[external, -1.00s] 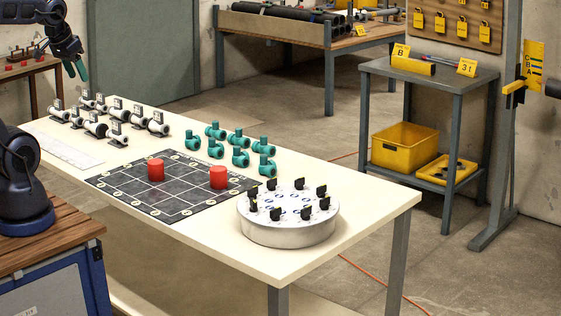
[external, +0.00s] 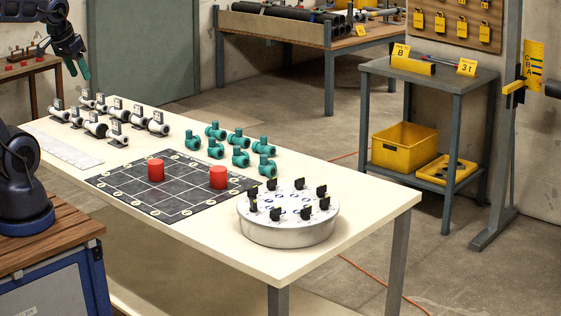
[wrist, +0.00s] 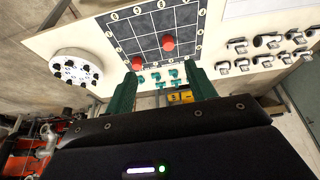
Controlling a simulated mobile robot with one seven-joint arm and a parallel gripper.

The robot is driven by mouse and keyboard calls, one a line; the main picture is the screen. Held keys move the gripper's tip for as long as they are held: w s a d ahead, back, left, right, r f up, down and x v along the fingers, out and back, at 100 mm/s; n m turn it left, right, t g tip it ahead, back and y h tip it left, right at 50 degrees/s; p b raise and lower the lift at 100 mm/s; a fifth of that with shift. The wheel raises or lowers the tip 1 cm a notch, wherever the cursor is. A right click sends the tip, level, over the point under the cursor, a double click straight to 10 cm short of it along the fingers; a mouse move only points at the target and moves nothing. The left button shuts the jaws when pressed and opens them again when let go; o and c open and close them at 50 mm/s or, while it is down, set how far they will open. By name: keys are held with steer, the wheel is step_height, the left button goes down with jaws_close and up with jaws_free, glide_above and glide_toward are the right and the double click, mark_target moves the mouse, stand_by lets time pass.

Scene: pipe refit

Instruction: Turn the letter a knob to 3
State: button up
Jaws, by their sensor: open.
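A round white drum (external: 287,232) stands at the near right end of the cream table. A ring of black knobs (external: 321,191) stands on its top, with small blue marks inside the ring. The letters and numbers are too small to read, so I cannot tell which knob is a or how it is set. The drum also shows at the left in the wrist view (wrist: 76,80). My gripper (external: 77,70) is at the far left, above the table's far end and well away from the drum. Its green fingers (wrist: 161,70) are apart and empty in the wrist view.
A dark grid mat (external: 187,209) with two red cylinders (external: 156,170) lies left of the drum. Several teal pipe fittings (external: 240,157) and grey-white valves (external: 117,132) stand behind it. A side table (external: 430,72) stands at the right, apart from the worktable.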

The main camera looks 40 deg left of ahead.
steer(key=w+d+r+n+h, duration=0.1)
steer(key=w+d+n, duration=0.1)
steer(key=w+d, duration=0.35)
steer(key=w+d+r+n, duration=0.2)
steer(key=w+d, duration=0.1)
steer(key=w, duration=0.6)
steer(key=n+g+h, duration=0.3)
steer(key=n+g, duration=0.2)
steer(key=n, duration=0.9)
glide_above(322, 185)
steer(key=a, duration=0.5)
step_height(322, 185, down, 24)
steer(key=shift+h, duration=0.3)
steer(key=x, duration=1.1)
steer(key=shift+d+f, duration=0.1)
steer(key=shift+d, duration=0.05)
steer(key=c, duration=1)
steer(key=shift+o, duration=0.2)
